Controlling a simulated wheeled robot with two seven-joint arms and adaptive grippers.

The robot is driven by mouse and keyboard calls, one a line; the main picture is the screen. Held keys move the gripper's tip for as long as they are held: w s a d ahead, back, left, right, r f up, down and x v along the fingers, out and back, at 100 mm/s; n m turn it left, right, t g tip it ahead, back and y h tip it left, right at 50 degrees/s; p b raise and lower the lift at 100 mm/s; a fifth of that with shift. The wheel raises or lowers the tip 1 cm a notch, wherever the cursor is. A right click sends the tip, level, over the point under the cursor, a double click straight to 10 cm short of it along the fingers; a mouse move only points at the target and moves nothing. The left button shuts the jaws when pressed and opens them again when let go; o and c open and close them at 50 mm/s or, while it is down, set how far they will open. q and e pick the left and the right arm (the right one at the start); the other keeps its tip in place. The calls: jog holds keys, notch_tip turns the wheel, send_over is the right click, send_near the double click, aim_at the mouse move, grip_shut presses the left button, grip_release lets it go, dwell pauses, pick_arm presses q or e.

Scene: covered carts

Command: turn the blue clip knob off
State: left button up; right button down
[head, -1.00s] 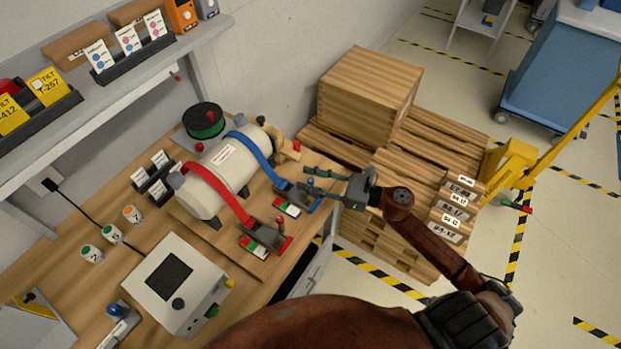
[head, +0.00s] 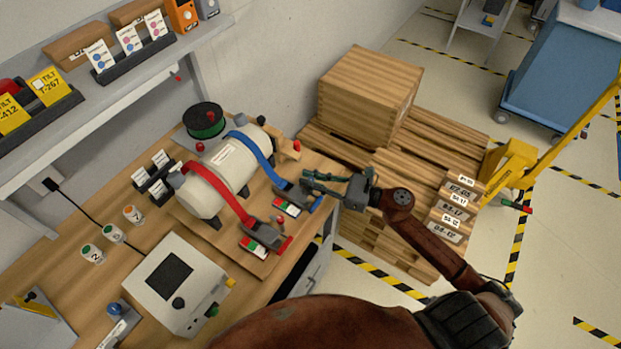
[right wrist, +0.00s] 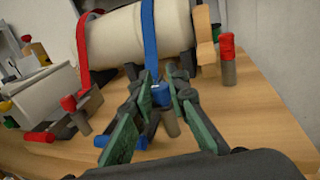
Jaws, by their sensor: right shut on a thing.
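The blue strap (head: 256,158) runs over the pale cylinder (head: 217,175) down to its clip (head: 292,195), which has a green, white and red label (head: 287,208). My right gripper (head: 308,180) is at this clip, reaching in from the right. In the right wrist view its two green-padded fingers (right wrist: 157,94) are shut on the blue clip knob (right wrist: 160,97), which shows between the fingertips. In the head view the gripper largely hides the knob. My left gripper is out of view.
The red strap's clip (head: 264,238) sits close beside the blue one. A wooden peg (right wrist: 206,38) and a red-topped post (right wrist: 227,48) stand to the right in the wrist view. A wooden crate (head: 368,85) on pallets (head: 425,150) is beyond the bench.

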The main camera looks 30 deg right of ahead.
jog(key=shift+r+m+t+h+p, duration=0.2)
jog(key=shift+m+t+h+p, duration=0.85)
jog(key=shift+h, duration=0.15)
jog(key=m+t+h+p, duration=0.1)
jog(key=m+h+p, duration=0.2)
jog(key=h, duration=0.1)
jog(key=m+t+h+p, duration=0.2)
jog(key=m+h+p, duration=0.1)
jog(key=h+p, duration=0.1)
jog(key=shift+h, duration=0.6)
jog(key=m+h+p, duration=0.1)
jog(key=m+h, duration=0.1)
jog(key=h, duration=0.1)
jog(key=shift+m+h, duration=0.25)
jog(key=shift+h, duration=0.15)
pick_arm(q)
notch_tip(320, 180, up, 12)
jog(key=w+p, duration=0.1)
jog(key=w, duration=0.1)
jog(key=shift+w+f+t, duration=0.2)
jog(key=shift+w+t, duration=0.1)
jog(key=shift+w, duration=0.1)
pick_arm(e)
jog(key=shift+f+m+g+h, duration=0.2)
jog(key=shift+m+g+h, duration=0.25)
jog(key=shift+m+h, duration=1.05)
jog(key=shift+d+h, duration=0.1)
jog(key=shift+h, duration=0.5)
